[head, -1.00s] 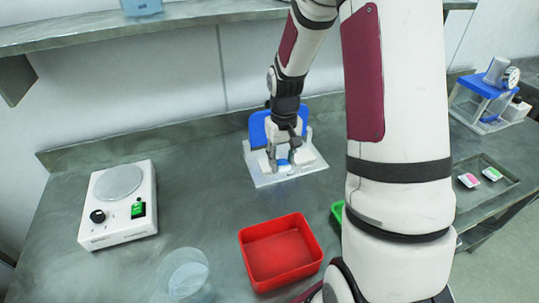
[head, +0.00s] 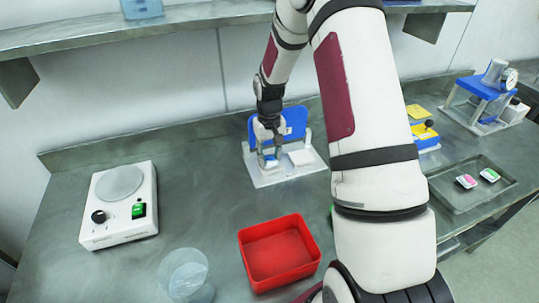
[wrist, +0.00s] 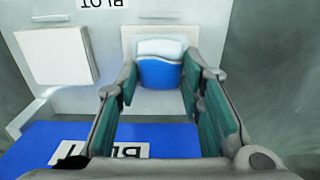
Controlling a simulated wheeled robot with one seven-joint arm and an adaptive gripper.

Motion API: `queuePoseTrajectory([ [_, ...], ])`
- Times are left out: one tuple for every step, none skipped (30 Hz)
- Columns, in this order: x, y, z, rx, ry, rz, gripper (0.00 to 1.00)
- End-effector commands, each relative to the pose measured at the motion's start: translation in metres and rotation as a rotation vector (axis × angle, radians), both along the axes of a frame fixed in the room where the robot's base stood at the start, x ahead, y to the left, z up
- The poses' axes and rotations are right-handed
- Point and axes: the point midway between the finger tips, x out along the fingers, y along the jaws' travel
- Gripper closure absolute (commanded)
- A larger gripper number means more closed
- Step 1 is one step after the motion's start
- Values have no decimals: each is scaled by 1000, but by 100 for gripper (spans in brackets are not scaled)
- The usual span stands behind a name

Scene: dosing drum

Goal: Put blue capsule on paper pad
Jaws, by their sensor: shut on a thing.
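The blue capsule (wrist: 160,73), blue with a white part, is between the fingers of my gripper (wrist: 158,90) in the wrist view. My gripper (head: 269,152) is shut on it, low over the left part of a white stand (head: 262,180) with a blue back panel. In the head view the capsule (head: 271,161) is a small blue patch below the fingers. A pale square (wrist: 137,42) shows partly behind the capsule; I cannot tell whether they touch. A raised white pad (wrist: 55,68) lies beside it and shows right of my gripper in the head view (head: 301,157). "BLOT" labels mark the stand.
A red bin (head: 279,250) and a clear round container (head: 185,272) stand in front. A white device with a round plate (head: 120,184) is at left. A grey tray (head: 470,200) with small packs is at right. The counter between device and stand is clear.

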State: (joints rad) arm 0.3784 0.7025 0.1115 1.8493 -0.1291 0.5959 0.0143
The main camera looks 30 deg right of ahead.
Motion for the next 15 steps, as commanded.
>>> queuePoseTrajectory([
  [0,0,0,0,0,0,82],
  [0,0,-1,0,1,0,82],
  [0,0,-2,0,1,0,82],
  [0,0,-3,0,1,0,82],
  [0,0,-4,0,1,0,82],
  [0,0,-3,0,0,0,56],
  [0,0,-3,0,0,0,50],
  [0,0,-3,0,0,0,45],
  [0,0,-3,0,1,0,45],
  [0,0,-3,0,1,0,45],
  [0,0,-3,0,1,0,45],
  [0,0,-3,0,1,0,45],
  [0,0,-3,0,1,0,45],
  [0,0,-3,0,1,0,45],
  [0,0,-3,0,1,0,45],
])
